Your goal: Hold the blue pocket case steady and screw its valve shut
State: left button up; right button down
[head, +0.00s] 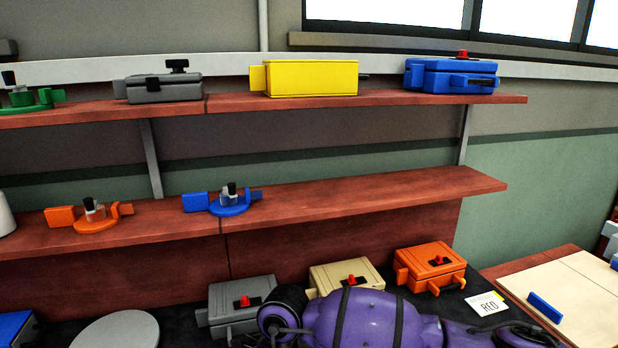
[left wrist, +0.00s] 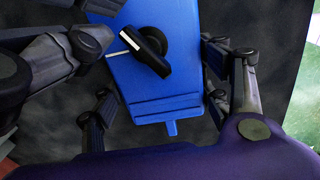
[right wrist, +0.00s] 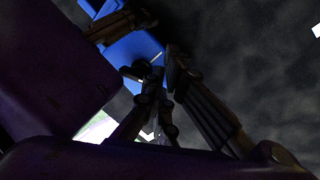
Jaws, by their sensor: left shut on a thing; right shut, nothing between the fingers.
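The blue pocket case (left wrist: 150,82) lies on a dark surface in the left wrist view. Its valve (left wrist: 152,50) is a black knob with a white-striped handle set at a slant; a short white line lies on the case beside it. My left gripper (left wrist: 160,105) is shut on the case, with fingers on both sides. My right gripper (left wrist: 95,38) is at the upper left, beside the valve. In the right wrist view, my right gripper (right wrist: 163,78) is shut and empty, close to the blue case (right wrist: 133,48); contact cannot be told in the dark picture.
A card reading RED (head: 487,304) lies to the right. Shelves behind hold more cases, including a blue one (head: 450,78). My purple arm covers the front.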

jog(key=shift+w+d+r, duration=0.1)
jog(key=shift+w+d, duration=0.05)
jog(key=shift+w, duration=0.2)
notch_tip(320, 180, up, 6)
jog(key=shift+f, duration=0.1)
dwell(0.3)
jog(key=shift+s+d+f, duration=0.35)
jog(key=shift+s+f, duration=0.05)
jog(key=shift+f, duration=0.6)
jog(key=shift+s+d+f, duration=0.4)
jog(key=shift+f, duration=0.6)
jog(key=shift+s+d+f, duration=0.35)
jog(key=shift+s+f, duration=0.05)
jog(key=shift+f, duration=0.6)
jog(key=shift+s+a, duration=0.25)
jog(key=shift+a, duration=0.35)
jog(key=shift+w+a, duration=0.15)
jog(key=shift+w, duration=0.15)
